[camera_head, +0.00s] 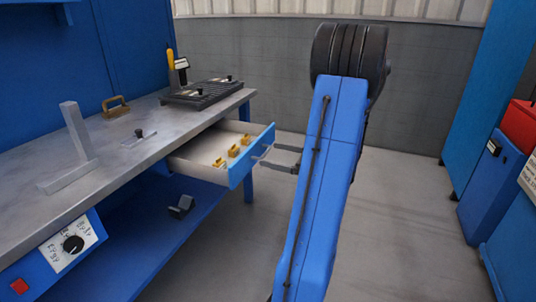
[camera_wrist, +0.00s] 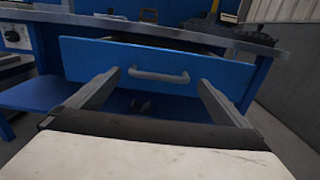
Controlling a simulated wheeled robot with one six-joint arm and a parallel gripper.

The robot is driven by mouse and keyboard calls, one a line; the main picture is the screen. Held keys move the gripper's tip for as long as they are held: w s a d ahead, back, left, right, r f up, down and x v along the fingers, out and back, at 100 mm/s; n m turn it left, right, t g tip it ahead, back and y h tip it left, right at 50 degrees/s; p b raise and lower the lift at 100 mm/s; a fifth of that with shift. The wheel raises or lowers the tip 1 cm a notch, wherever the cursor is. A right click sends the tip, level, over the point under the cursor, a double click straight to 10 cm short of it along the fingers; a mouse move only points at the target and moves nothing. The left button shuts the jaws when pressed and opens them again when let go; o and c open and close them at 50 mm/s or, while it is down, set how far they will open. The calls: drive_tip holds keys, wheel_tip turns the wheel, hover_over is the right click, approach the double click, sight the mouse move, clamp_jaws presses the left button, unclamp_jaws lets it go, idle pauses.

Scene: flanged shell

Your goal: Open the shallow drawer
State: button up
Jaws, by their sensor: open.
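The shallow drawer (camera_head: 239,173) stands pulled out from under the workbench top, with its pale inside and several small yellow pieces (camera_head: 233,151) showing in the head view. Its blue front (camera_wrist: 90,60) fills the middle of the wrist view, with a grey bar handle (camera_wrist: 158,76) at its centre. My gripper (camera_head: 276,158) is in front of the drawer front, at the handle's height. In the wrist view my gripper (camera_wrist: 160,82) has its fingers spread, one at each side of the handle, and holds nothing. I cannot tell whether the fingertips touch the drawer front.
The workbench top (camera_head: 185,125) carries a grey angle piece (camera_head: 78,140), a brown handled object (camera_head: 115,107) and a dark slotted plate (camera_head: 203,93). A lower blue shelf (camera_head: 140,235) holds a small dark block (camera_head: 181,206). The floor (camera_head: 400,210) on the right is clear up to blue cabinets.

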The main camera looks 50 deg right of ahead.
drive_tip(key=v, duration=1.3)
drive_tip(key=shift+s, duration=0.25)
